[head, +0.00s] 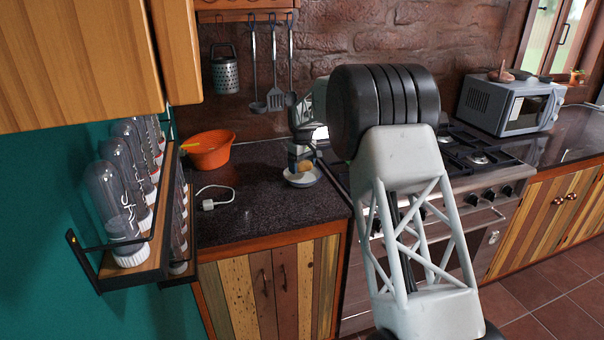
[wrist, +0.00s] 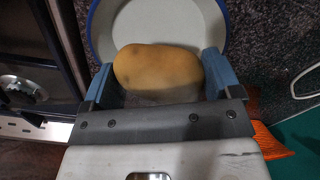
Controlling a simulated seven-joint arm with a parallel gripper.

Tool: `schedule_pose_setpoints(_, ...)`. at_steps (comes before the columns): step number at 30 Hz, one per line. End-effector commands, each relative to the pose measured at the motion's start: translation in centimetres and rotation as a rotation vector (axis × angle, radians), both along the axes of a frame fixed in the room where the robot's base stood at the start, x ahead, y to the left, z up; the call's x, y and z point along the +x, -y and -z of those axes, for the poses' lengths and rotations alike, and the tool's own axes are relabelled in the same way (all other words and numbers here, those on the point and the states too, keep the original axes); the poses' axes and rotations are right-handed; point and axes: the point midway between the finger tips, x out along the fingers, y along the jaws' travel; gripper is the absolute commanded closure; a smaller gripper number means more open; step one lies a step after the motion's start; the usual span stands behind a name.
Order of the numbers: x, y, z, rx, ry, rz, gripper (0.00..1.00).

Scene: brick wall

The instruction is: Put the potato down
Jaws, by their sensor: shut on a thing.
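The potato (wrist: 157,66) is yellow-brown and sits between the two blue fingers of my gripper (wrist: 160,85) in the wrist view. My gripper (head: 301,165) is shut on it. In the head view the potato (head: 305,166) is small and partly hidden by the gripper. A pale bowl or plate with a blue rim (wrist: 222,22) lies under and beyond the potato. In the head view this dish (head: 301,180) stands on the dark counter, right below the gripper. I cannot tell whether the potato touches the dish.
An orange bowl (head: 208,150) and a white cable with a plug (head: 212,202) are on the dark counter (head: 262,215) to the left. The stove (head: 470,160) is to the right, with a microwave (head: 512,103) beyond it. A bottle shelf (head: 135,262) juts out at left.

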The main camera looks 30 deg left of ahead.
Motion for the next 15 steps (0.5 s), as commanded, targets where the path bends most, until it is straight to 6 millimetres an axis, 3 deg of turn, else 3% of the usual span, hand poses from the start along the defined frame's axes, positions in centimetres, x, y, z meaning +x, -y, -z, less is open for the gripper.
schedule_pose_setpoints(10, 0.0, 0.0, 0.1, 0.000, 0.000, 0.000, 0.46)
schedule_pose_setpoints(15, 0.0, 0.0, 1.5, -0.002, -0.002, 0.000, 0.46)
